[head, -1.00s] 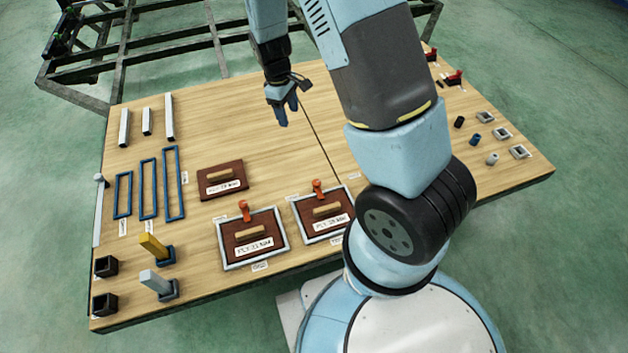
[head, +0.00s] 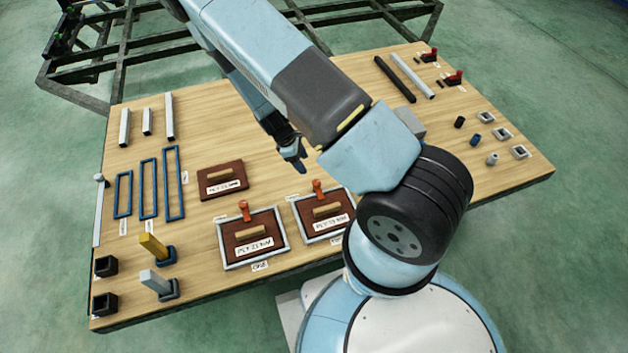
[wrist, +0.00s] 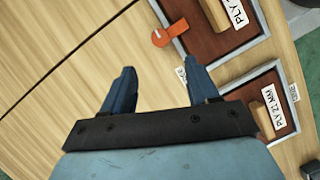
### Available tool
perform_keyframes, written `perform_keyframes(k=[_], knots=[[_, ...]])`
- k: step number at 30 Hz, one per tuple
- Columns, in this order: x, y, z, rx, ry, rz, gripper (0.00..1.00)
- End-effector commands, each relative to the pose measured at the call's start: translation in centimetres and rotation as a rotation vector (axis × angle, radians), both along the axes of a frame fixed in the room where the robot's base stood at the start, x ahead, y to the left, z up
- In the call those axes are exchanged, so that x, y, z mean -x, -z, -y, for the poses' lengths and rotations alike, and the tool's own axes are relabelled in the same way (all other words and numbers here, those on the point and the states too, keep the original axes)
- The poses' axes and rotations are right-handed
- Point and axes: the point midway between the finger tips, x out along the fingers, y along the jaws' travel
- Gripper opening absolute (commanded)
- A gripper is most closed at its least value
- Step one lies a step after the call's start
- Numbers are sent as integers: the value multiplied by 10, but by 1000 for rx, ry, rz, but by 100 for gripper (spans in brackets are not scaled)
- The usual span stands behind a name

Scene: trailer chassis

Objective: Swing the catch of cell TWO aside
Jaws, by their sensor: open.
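Two grey-framed cells lie side by side near the table's front edge. The left cell (head: 220,243) and the right cell (head: 300,222) each hold a brown board with a wooden grip. An orange catch (head: 245,210) sits at the left cell's back edge, another orange catch (head: 318,190) at the right cell's. I cannot read for sure which tag says TWO. My gripper (head: 295,163) is open and empty, above the table just behind the right catch. In the wrist view, its fingers (wrist: 160,90) point toward the bare wood; the right catch (wrist: 170,34) shows ahead, apart from them.
A loose brown board (head: 222,172) lies left of my gripper. Blue frames (head: 148,190), pale bars and upright blocks stand farther left. A dark bar (head: 395,78) and small fittings lie at the right. Bare wood lies behind the cells.

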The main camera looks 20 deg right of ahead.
Motion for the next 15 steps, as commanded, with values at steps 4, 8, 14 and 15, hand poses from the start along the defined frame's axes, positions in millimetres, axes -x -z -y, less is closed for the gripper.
perform_keyframes(k=[4,8,14,15], knots=[[4,22,10,2,3,-3,59],[7,41,17,1,2,-2,59],[12,71,28,1,3,-3,59],[13,77,30,1,3,-1,59]])
